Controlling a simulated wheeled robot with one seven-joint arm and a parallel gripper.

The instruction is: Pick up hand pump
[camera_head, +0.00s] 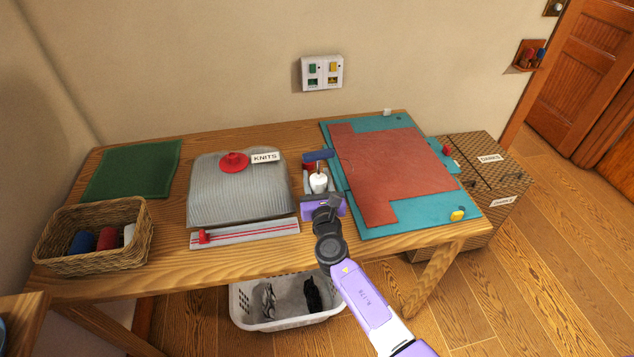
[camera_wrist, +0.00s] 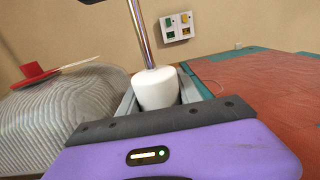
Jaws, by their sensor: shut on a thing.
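The hand pump (camera_head: 318,182) has a white body, a thin metal rod and a dark blue crossbar handle. It is upright at the middle of the table, between the grey knit bundle and the teal mat. My purple gripper (camera_head: 317,194) is shut on its white body from the front. In the wrist view the pump's white body (camera_wrist: 156,88) sits between my gripper's grey fingers (camera_wrist: 158,97), with the rod rising out of the top of the picture. The pump's base is hidden behind my gripper, so I cannot tell whether it touches the table.
The grey knit bundle (camera_head: 232,200) with a red knob is close on the left. The teal mat (camera_head: 408,218) with a red-brown sheet is close on the right. A wicker basket (camera_head: 60,255) stands at the front left. A white basket (camera_head: 247,308) is below the table.

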